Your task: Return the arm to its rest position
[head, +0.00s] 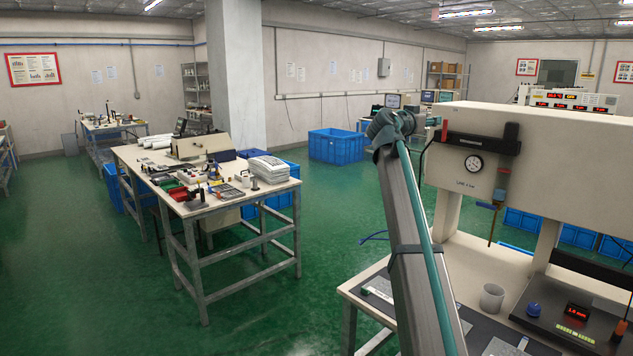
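My arm (413,235) rises from the bottom edge, right of the middle, as a long grey link with a teal cable along it. It leans slightly left and ends in a dark grey joint (390,128) near the left end of the large beige machine (560,160). The arm stands in front of part of the right-hand workbench and hides some of it. I do not see the gripper's fingers anywhere, so whether they are open or shut does not show.
The right workbench (463,300) carries a grey cup (492,298), a blue knob-like piece (533,310) and a dark device with a red display (577,311). A cluttered table (240,205) stands left on open green floor (90,280). Blue crates (335,146) stand behind.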

